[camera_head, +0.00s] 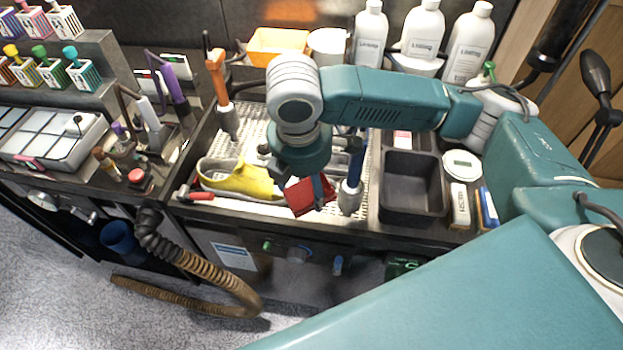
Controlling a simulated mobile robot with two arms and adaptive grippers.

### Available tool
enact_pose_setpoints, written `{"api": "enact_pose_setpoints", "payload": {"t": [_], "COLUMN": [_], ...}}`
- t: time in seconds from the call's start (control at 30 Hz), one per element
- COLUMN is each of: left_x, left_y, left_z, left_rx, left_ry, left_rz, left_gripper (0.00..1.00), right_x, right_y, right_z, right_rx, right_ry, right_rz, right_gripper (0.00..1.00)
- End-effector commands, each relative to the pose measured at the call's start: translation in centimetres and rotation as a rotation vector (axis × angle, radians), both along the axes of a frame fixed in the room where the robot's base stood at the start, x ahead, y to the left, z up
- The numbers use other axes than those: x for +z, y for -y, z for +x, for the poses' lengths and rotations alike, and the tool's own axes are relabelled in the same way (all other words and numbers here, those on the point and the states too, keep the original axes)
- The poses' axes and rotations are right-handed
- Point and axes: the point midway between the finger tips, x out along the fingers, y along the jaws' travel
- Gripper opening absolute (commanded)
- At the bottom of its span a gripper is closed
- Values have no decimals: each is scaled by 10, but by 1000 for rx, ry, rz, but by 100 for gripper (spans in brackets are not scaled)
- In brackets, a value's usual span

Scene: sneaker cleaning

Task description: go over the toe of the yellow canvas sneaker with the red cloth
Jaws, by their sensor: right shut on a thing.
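The yellow canvas sneaker (243,180) lies on the white perforated grate in the sink-like basin, in the middle of the head view. Its right end reaches up to my gripper and is partly hidden there. The red cloth (303,197) hangs at the right end of the sneaker, and I cannot tell whether it touches it. My right gripper (316,190) points down from above and is shut on the red cloth. Its fingers are partly hidden by its own body. My left gripper is not in view.
An orange-handled tool (217,77) stands left of my wrist and a blue tool (352,178) stands close right of the cloth. A dark empty bin (413,183) is farther right. White bottles (422,32) line the back. A red-handled brush (194,194) lies left of the sneaker.

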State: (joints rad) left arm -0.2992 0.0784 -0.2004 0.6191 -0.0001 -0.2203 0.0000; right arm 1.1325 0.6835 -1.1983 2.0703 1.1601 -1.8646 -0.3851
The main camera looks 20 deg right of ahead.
Motion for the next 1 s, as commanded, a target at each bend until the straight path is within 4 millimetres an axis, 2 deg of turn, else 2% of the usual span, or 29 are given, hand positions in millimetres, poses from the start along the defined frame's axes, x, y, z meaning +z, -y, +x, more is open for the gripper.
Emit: {"api": "enact_pose_setpoints", "payload": {"t": [0.27, 0.7, 0.9, 1.0], "left_x": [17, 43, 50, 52], "left_y": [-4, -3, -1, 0], "left_z": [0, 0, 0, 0], "left_rx": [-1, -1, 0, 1], "left_ry": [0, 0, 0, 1], "left_rz": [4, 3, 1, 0], "left_gripper": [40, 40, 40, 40], "right_x": [-3, -16, -21, -23], "right_y": [-5, -11, -11, -11], "right_z": [14, 47, 56, 58], "right_rx": [412, 1288, 1560, 1637], "right_ry": [15, 68, 86, 91], "right_rz": [-11, -5, 5, 7], "right_gripper": [46, 46, 46, 46]}}
